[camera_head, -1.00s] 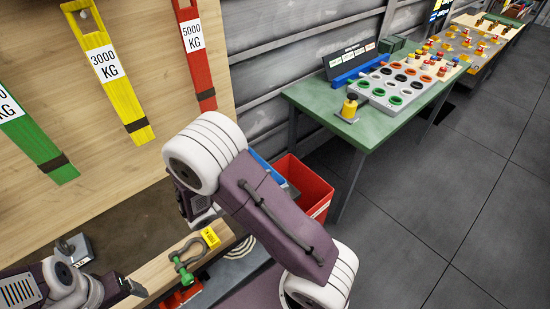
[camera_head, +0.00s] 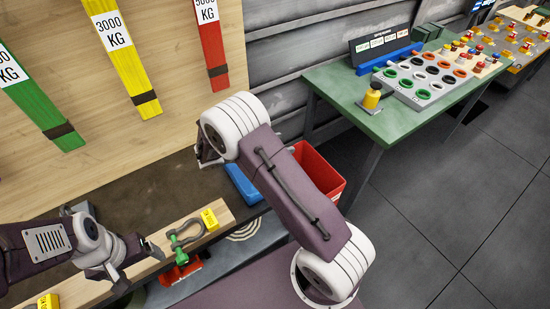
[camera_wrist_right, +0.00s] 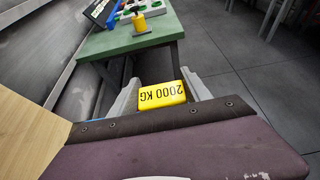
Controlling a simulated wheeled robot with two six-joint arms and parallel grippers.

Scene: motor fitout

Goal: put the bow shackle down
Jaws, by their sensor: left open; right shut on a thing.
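A bow shackle (camera_head: 178,239) with a grey bow and green pin lies on the wooden beam (camera_head: 80,289), beside a yellow tag (camera_head: 209,219). My left gripper (camera_head: 137,262) is open and empty, just left of this shackle and apart from it. My right gripper (camera_wrist_right: 160,93) is shut on a yellow block (camera_wrist_right: 162,95) marked 2000 KG in the right wrist view. Whether a shackle hangs from that block is hidden. In the head view, my right arm hides most of the right gripper and its load.
Green, yellow (camera_head: 125,55) and red (camera_head: 210,45) slings hang on the wooden board. A green table (camera_head: 400,122) with a grey tray stands at the back right. The floor at right is clear.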

